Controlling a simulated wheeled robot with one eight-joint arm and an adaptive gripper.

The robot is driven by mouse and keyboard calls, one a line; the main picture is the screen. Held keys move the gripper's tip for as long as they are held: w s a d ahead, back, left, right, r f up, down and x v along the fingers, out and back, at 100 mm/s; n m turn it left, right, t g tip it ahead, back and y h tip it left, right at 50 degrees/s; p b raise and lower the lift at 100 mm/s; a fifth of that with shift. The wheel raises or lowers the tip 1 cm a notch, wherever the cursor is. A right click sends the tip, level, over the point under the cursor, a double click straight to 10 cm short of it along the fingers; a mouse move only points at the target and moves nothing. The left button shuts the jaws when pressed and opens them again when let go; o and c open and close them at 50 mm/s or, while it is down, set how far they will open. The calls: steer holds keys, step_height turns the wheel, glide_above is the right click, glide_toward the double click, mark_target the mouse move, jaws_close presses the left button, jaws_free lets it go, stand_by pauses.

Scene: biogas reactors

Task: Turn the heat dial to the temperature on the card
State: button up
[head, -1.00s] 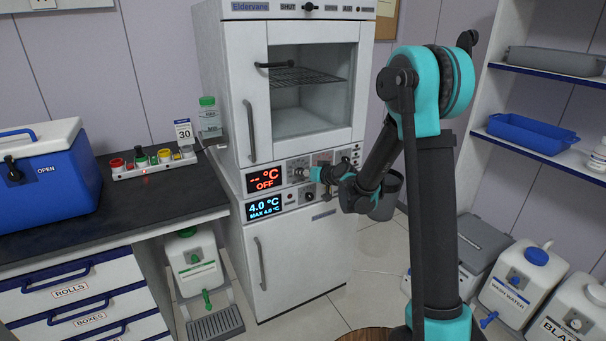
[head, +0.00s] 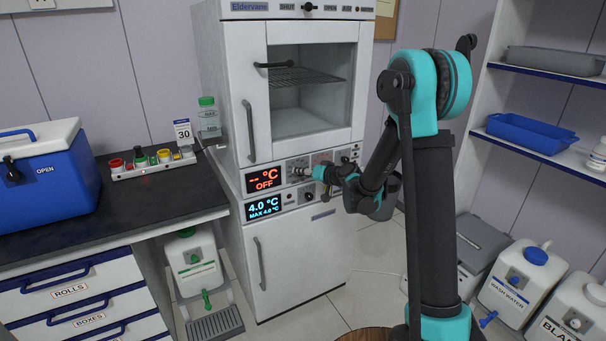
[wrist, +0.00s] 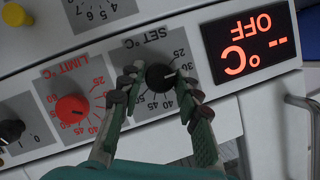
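The black SET °C dial (wrist: 160,77) is in the middle of the wrist view, which shows the panel upside down. Its white mark points toward the low end of the scale, around 25 to 30; I cannot tell exactly. My gripper (wrist: 160,88) is open, with one finger on each side of the dial and visible gaps to it. In the head view my gripper (head: 314,172) is at the oven panel and partly hides the dial. The card (head: 184,132) on the bench reads 30. The oven display (head: 265,180) shows "-- °C OFF" in red.
A red LIMIT °C dial (wrist: 72,108) sits beside the SET dial, with a black knob (wrist: 11,130) beyond it. A lower blue display (head: 264,207) reads 4.0 °C. The oven door handle (head: 249,131) stands out above the panel.

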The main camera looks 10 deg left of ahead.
steer(key=o, duration=0.3)
steer(key=v, duration=1.2)
steer(key=s+d+f+m+g+h, duration=0.1)
steer(key=s+d+f+g+h, duration=0.1)
steer(key=s+d, duration=0.5)
steer(key=s+d+f+m+g+h, duration=0.1)
steer(key=s+d+f+h, duration=0.3)
steer(key=s, duration=0.9)
steer(key=s+d+f+g+h, duration=0.2)
steer(key=s+d+f+h, duration=0.2)
steer(key=s+d, duration=0.5)
steer(key=shift+s+d+f+m+g, duration=0.3)
steer(key=shift+s+d+f+m, duration=0.1)
steer(key=shift+s+f, duration=0.4)
steer(key=shift+a, duration=0.1)
steer(key=shift+c, duration=0.4)
